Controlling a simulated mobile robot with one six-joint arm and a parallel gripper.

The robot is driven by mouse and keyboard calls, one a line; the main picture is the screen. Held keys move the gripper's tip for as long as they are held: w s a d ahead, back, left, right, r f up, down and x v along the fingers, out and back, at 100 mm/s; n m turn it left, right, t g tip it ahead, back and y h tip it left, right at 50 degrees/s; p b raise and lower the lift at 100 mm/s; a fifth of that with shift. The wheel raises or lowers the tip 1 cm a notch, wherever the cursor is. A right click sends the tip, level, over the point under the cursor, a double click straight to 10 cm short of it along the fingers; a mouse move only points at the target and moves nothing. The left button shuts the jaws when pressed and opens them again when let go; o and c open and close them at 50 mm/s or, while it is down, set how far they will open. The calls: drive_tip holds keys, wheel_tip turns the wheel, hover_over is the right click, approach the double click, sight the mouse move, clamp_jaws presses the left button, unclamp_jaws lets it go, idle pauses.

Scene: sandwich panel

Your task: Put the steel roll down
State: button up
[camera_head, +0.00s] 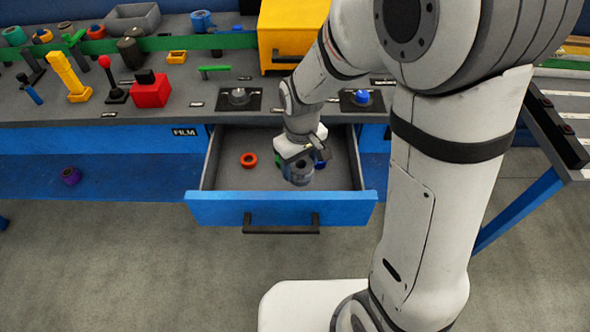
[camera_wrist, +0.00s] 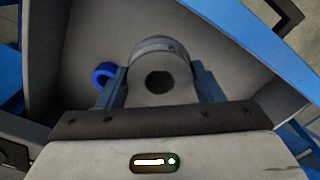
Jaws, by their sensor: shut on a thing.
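The steel roll is a grey ring with a dark bore. In the head view the steel roll (camera_head: 299,175) is at my gripper (camera_head: 300,163), over the open blue-fronted drawer (camera_head: 225,207). In the wrist view the roll (camera_wrist: 160,52) sits between the two fingers of my gripper (camera_wrist: 160,85), which is shut on it. The grey drawer floor (camera_wrist: 90,45) lies beneath. I cannot tell whether the roll touches the floor.
An orange-red ring (camera_head: 249,160) lies left in the drawer. A blue ring (camera_wrist: 103,73) lies close beside one finger. A bit of green (camera_head: 279,165) shows behind the gripper. The drawer's left floor has free room. The bench (camera_head: 245,117) overhangs the back.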

sight(301, 172)
drive_tip(key=f, duration=0.3)
drive_tip(key=shift+w+d+f, duration=0.15)
drive_tip(key=shift+d+f, duration=0.05)
drive_tip(key=shift+f, duration=0.05)
drive_tip(key=shift+f+b, duration=0.35)
drive_tip(key=shift+f, duration=1.4)
drive_tip(key=shift+f, duration=0.25)
drive_tip(key=o, duration=1.2)
drive_tip(key=shift+r, duration=0.1)
